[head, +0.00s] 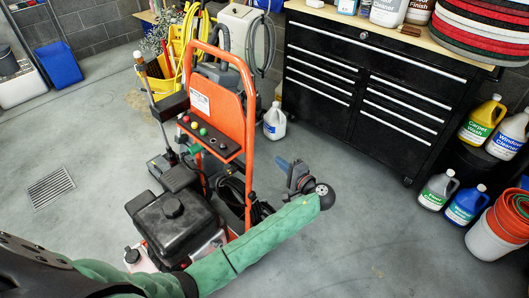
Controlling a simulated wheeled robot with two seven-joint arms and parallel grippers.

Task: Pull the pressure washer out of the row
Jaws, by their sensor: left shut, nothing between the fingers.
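The pressure washer (240,125) stands upright on the floor left of centre in the head view. It has an orange tube frame with a tall handle, a panel with coloured knobs, a black engine (172,215) low at the front and a black hose. My left arm, in a green sleeve, crosses in front of its lower part and hides some of its base. My left gripper (284,164) is just right of the orange frame, shut and empty, and looks apart from the frame. My right gripper is not in view.
A yellow mop bucket (170,85) and grey machines (240,35) stand close behind the washer. A white jug (274,122) is on the floor behind. A black tool chest (370,90) stands at back right, with bottles (437,190) beside it. Floor at centre right is clear.

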